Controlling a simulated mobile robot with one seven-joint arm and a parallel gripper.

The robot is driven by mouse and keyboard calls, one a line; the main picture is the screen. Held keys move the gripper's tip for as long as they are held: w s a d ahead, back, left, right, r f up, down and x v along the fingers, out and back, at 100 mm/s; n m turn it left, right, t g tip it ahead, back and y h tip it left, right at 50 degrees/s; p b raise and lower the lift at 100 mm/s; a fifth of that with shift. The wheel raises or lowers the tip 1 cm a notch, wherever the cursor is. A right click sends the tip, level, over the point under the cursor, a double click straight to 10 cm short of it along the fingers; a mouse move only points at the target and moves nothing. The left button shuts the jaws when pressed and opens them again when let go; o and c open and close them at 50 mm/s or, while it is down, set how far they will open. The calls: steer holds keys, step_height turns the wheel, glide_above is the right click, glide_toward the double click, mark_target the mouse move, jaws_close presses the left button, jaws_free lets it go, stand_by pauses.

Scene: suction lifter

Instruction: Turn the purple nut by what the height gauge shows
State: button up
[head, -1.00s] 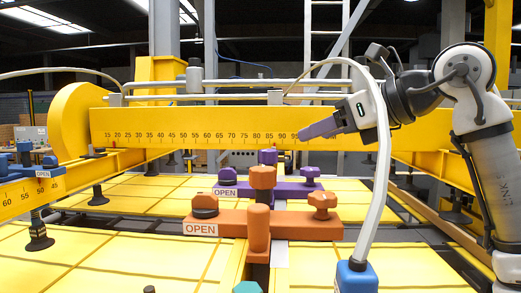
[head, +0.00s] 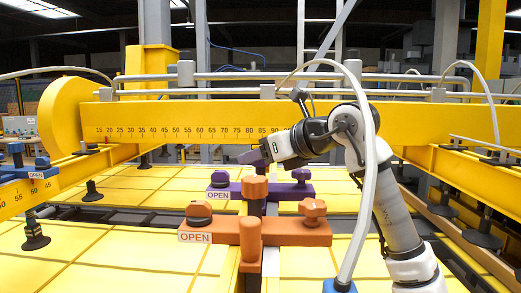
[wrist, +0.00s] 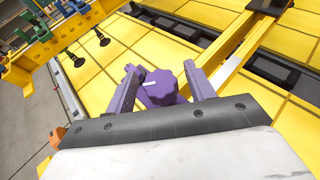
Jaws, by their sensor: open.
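A purple nut (wrist: 160,88) with a white mark on top shows in the wrist view, between the two purple fingers of my gripper (wrist: 165,74). The fingers are open on either side; I cannot tell whether either touches it. In the head view my gripper (head: 250,158) is above the purple bar (head: 283,190), which carries an OPEN label and a purple knob (head: 301,175). The orange nut and my gripper largely hide the purple nut there.
An orange bar (head: 285,233) with an OPEN label, an orange nut (head: 254,188) and a knob stands in front of the purple one. A white hose (head: 367,190) arcs before my arm. Yellow panels lie below.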

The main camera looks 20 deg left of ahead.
steer(key=shift+a, duration=0.1)
steer(key=c, duration=1)
steer(key=shift+f+t+b, duration=0.1)
steer(key=shift+t+b, duration=0.2)
steer(key=shift+b, duration=0.05)
steer(key=m+t+h+b, duration=0.1)
steer(key=m+t+b, duration=0.1)
steer(key=b, duration=0.1)
steer(key=shift+f+m+h, duration=0.15)
steer(key=shift+m+h, duration=0.15)
steer(key=m+t+h+b, duration=0.3)
steer(key=m+h+b, duration=0.1)
steer(key=b, duration=0.2)
steer(key=shift+m, duration=0.3)
steer(key=m+h, duration=0.1)
steer(key=m+t+h+b, duration=0.1)
steer(key=h, duration=0.1)
steer(key=shift+r, duration=0.3)
steer(key=shift+m+t+h+p, duration=0.4)
steer(key=shift+m+h+p, duration=0.05)
steer(key=shift+m+h, duration=1.05)
